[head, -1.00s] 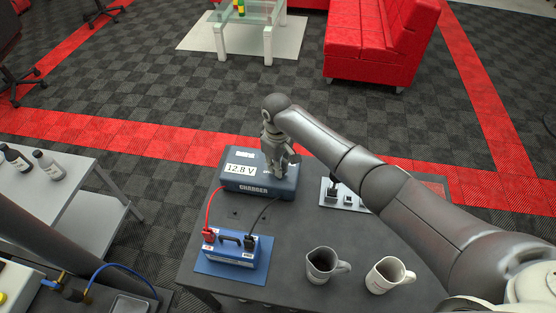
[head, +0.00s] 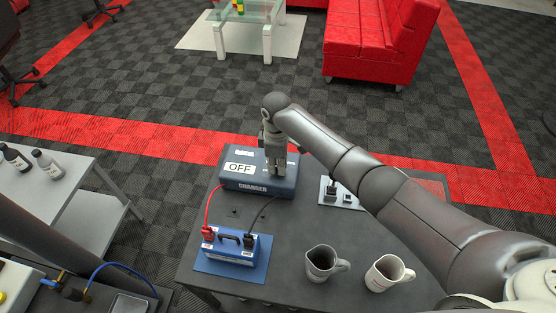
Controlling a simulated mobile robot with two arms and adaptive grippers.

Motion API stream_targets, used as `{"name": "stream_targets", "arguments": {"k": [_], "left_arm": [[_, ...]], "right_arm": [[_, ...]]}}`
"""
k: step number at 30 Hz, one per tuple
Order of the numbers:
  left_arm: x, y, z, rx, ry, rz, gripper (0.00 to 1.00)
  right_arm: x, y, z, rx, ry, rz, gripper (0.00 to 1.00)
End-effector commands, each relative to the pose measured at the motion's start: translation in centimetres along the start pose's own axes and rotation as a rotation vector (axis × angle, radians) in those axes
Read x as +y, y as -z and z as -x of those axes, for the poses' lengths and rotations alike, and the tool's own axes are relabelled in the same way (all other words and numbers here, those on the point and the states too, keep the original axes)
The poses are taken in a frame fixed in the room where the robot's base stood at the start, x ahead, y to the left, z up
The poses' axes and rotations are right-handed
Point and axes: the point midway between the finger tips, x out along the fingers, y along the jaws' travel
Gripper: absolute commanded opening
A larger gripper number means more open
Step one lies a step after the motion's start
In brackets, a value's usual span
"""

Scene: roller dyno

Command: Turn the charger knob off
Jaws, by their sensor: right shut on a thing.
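The blue-grey charger (head: 240,184) stands at the back of the dark table, and its display (head: 240,168) reads OFF. My right gripper (head: 277,172) points down onto the right part of the charger's top. It is shut on the charger knob, which the fingers hide. A blue battery (head: 230,250) sits on a blue mat in front of the charger, with a red and a black cable running to it. My left gripper does not show.
Two mugs, one grey (head: 323,263) and one white (head: 385,273), stand at the table's front right. A grey plate with a black switch-like part (head: 331,190) lies right of the charger, partly under my right arm. A side table with bottles (head: 48,165) is at the left.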

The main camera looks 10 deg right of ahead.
Motion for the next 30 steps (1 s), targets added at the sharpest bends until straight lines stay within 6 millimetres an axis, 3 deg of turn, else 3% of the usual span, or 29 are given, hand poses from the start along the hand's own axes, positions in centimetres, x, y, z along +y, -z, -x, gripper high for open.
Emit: {"name": "stream_targets", "arguments": {"k": [1,10,11,15,26,30], "left_arm": [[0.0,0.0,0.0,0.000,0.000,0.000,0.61],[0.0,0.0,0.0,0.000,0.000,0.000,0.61],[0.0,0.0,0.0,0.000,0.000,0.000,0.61],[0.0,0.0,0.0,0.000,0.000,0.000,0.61],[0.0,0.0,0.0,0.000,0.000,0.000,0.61],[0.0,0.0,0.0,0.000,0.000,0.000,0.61]], "right_arm": [[0.2,-1.0,-0.4,-0.023,0.002,-0.007,0.00],[0.2,-1.0,-0.4,-0.023,0.001,-0.006,0.00],[0.2,-1.0,-0.4,-0.023,0.001,-0.006,0.16],[0.2,-0.9,-0.4,-0.020,0.000,-0.006,0.34],[0.2,-0.4,0.2,-0.008,-0.003,-0.002,0.35],[0.4,-0.4,1.9,-0.005,-0.005,-0.002,0.35]]}}
